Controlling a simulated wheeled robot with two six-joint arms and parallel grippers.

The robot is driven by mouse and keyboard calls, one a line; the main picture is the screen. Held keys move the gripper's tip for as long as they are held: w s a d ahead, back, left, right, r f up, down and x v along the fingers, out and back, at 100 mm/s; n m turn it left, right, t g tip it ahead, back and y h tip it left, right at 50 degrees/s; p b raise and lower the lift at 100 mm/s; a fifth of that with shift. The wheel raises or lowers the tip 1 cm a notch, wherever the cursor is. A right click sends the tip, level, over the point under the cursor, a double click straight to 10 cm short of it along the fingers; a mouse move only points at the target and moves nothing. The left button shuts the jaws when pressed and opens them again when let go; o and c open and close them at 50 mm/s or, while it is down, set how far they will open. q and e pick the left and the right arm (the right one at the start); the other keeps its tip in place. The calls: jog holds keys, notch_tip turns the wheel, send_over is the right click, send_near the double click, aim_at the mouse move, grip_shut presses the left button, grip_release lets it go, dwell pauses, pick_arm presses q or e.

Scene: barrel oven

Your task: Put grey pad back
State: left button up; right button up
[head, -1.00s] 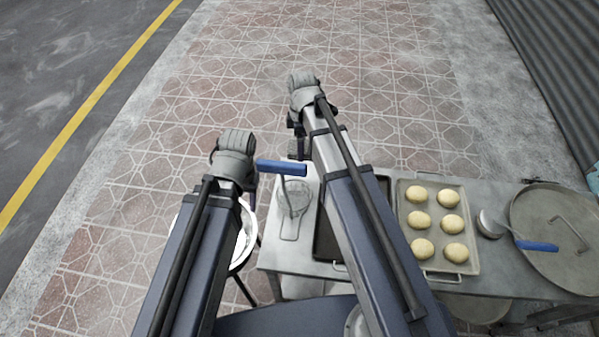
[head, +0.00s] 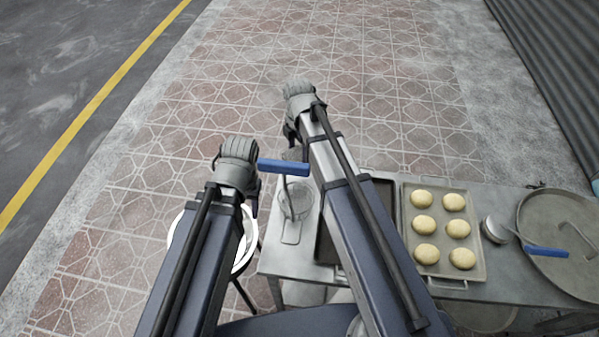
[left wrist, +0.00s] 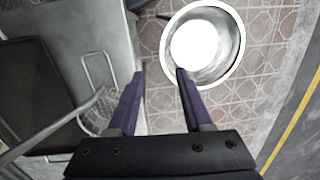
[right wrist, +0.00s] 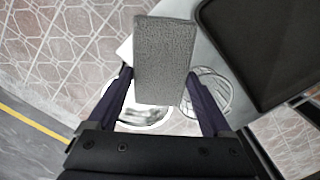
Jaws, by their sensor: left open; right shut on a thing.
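The grey pad (right wrist: 165,50) is a rough rectangular block held between the fingers of my right gripper (right wrist: 160,82), above the table's edge.
The paved floor beyond is clear.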

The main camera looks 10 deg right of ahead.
aim_at(299, 153)
jog(key=shift+f+b, duration=3.7)
jog(key=shift+f, duration=0.5)
jog(key=shift+f, duration=0.15)
jog(key=o, duration=1)
jog(key=shift+c, duration=0.2)
notch_tip(299, 153, up, 12)
jog(key=p, duration=1.2)
jog(key=shift+r, duration=0.25)
jog(key=shift+f, duration=0.1)
